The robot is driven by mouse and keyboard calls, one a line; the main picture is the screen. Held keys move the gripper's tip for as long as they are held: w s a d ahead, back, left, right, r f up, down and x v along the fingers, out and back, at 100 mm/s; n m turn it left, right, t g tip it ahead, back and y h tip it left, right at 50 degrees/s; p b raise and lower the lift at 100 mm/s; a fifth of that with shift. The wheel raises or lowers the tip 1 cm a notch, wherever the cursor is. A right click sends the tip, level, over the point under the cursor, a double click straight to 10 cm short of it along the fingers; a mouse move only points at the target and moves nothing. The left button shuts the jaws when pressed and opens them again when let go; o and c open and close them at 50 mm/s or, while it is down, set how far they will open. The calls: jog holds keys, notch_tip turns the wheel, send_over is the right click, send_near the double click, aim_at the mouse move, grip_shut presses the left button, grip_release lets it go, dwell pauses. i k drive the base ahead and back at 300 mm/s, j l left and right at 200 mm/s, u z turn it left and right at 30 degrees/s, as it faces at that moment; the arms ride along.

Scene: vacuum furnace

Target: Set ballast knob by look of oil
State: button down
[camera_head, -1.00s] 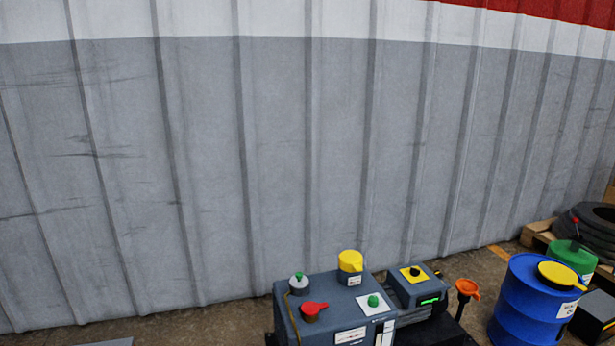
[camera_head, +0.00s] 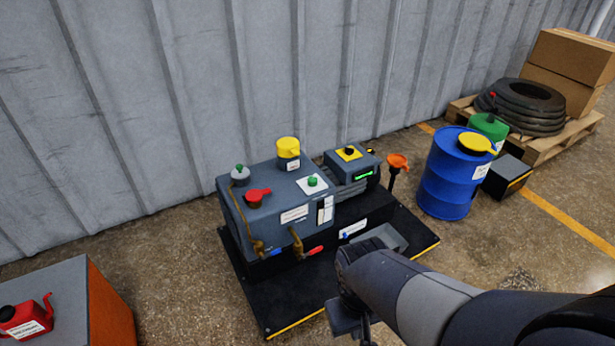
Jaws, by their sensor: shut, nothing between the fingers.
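The grey vacuum pump (camera_head: 245,215) stands on a black base plate with a yellow edge. On its top are a red lever-like knob (camera_head: 255,198), a yellow capped knob (camera_head: 288,150), a small grey knob with a green top (camera_head: 240,174) and a green knob on a white plate (camera_head: 312,182). I cannot tell which is the ballast knob. A narrow light panel, possibly the oil sight glass (camera_head: 325,210), is on the front; the oil's look is too small to tell. My gripper (camera_head: 347,322) is shut and empty in front of the base plate, clear of the knobs.
A control box with a black knob on yellow (camera_head: 349,153) adjoins the pump. An orange funnel (camera_head: 398,162), a blue drum (camera_head: 450,175) and a loaded pallet (camera_head: 560,140) stand to the right. A red can (camera_head: 25,318) sits on a box at lower left. The wall is close behind.

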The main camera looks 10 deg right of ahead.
aim_at(313, 181)
jog(key=i+l, duration=0.3)
jog(key=i+l+u, duration=0.1)
jog(key=i+l, duration=0.2)
jog(key=l, duration=0.2)
jog(key=i+l, duration=0.25)
jog(key=l, duration=0.2)
jog(key=j+u, duration=0.05)
